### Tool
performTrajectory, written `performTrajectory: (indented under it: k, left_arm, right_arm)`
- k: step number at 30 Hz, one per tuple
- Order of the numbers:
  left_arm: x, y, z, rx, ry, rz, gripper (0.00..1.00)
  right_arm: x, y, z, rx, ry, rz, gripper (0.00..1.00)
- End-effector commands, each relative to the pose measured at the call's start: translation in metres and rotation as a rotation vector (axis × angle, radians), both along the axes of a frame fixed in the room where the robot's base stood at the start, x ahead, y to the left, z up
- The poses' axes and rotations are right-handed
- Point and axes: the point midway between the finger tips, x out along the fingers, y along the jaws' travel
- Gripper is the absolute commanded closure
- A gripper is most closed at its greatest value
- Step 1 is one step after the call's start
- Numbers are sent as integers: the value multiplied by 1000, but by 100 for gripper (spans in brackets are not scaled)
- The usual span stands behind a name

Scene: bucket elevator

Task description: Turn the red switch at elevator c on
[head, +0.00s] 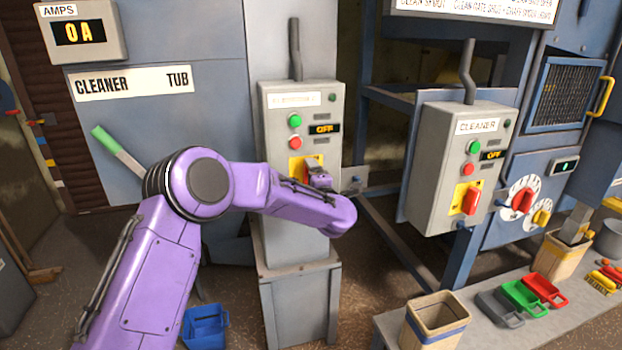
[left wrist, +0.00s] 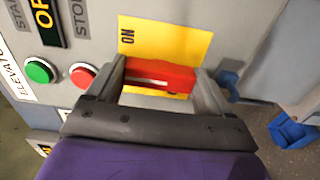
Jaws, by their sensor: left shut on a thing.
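The grey elevator control box (head: 275,215) stands in the middle of the head view; its label is too faint to read fully. It has a green button (head: 295,121), a red button (head: 295,142) and a display (head: 324,129) reading OFF. Its red switch (left wrist: 160,75) sits on a yellow plate (left wrist: 180,42) marked ON near one end. My left gripper (left wrist: 160,84) is shut on the red switch, one finger on each side. In the head view my left gripper (head: 320,180) partly hides the switch and plate. My right gripper is not in view.
A similar box labelled CLEANER (head: 425,165) with its own red switch (head: 471,200) stands to the right, display OFF. A bench (head: 400,335) at lower right holds bins and coloured scoops. A blue bucket (head: 205,328) is on the floor.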

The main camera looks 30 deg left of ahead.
Motion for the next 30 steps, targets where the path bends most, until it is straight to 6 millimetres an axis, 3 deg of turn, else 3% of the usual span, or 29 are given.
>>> performTrajectory:
  k: [1,2,3,11,24,30]
  left_arm:
    - [0,1,2,5,-2,0,50]
    - [0,1,2,4,-1,0,9]
    - [0,1,2,4,-1,0,0]
    - [-1,-2,0,2,-1,-1,0]
    - [-59,-69,-1,4,-1,-2,0]
    - [-68,-80,1,3,-1,0,0]
  right_arm:
    - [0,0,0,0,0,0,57]
    - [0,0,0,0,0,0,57]
    - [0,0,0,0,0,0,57]
    - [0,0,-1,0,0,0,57]
    - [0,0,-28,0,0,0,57]
    - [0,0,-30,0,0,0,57]
